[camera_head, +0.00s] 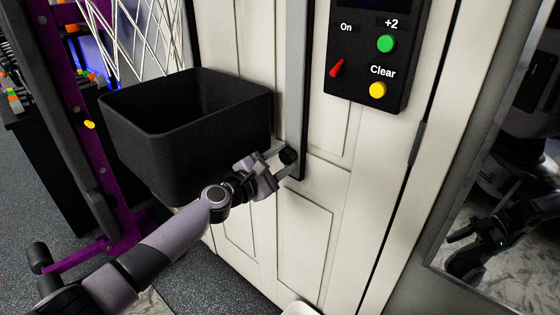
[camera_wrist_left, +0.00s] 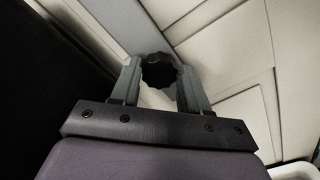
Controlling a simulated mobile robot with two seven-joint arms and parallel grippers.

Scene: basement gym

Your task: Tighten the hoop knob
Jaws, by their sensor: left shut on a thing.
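The hoop knob (camera_head: 289,156) is a small black lobed knob near the lower end of a grey vertical post (camera_head: 297,80) on the white panelled door. It also shows in the left wrist view (camera_wrist_left: 158,70), between the two fingers. My left gripper (camera_head: 282,161) reaches in from the left and is shut on the knob, with one finger on each side. In the left wrist view my left gripper (camera_wrist_left: 158,82) has its fingertips at the knob's sides. My right gripper is not seen as itself in these views.
A black open bin (camera_head: 190,150) stands just left of the knob, under a white net (camera_head: 140,35). A black control panel (camera_head: 370,60) with a red switch, a green button and a yellow button is above right. A mirror (camera_head: 500,170) at the right reflects robot parts.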

